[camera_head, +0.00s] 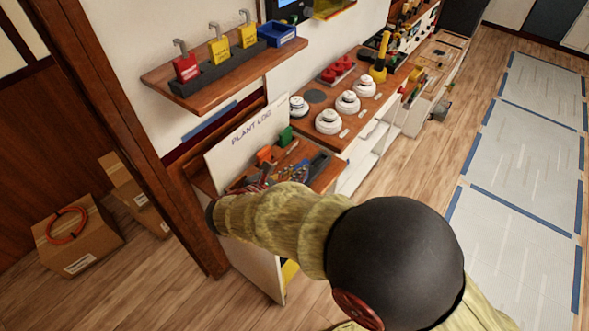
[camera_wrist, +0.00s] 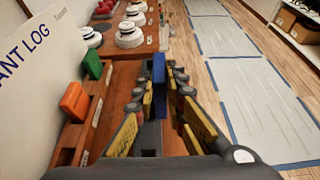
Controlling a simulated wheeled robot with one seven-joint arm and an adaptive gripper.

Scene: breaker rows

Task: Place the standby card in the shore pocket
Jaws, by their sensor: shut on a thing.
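My gripper (camera_wrist: 155,82) is in the wrist view, its yellow-padded fingers closed in on a blue card-like piece (camera_wrist: 158,68) that stands edge-on between the tips. No lettering on it can be read. An orange card (camera_wrist: 75,101) and a green card (camera_wrist: 93,64) stand upright in pockets of a wooden rack to the left of my gripper. An empty pocket (camera_wrist: 67,157) shows nearest the camera. The pocket labels are too small to read, so I cannot tell which is shore. In the head view my gripper (camera_head: 308,163) is over the rack, partly hidden by my arm.
The PLANT LOG board (camera_head: 248,140) stands behind the rack. White round devices (camera_head: 329,121) sit on the counter beyond. A wall shelf (camera_head: 225,72) above holds red and yellow tagged padlocks and a blue bin (camera_head: 277,34). Cardboard boxes (camera_head: 78,235) lie on the left floor.

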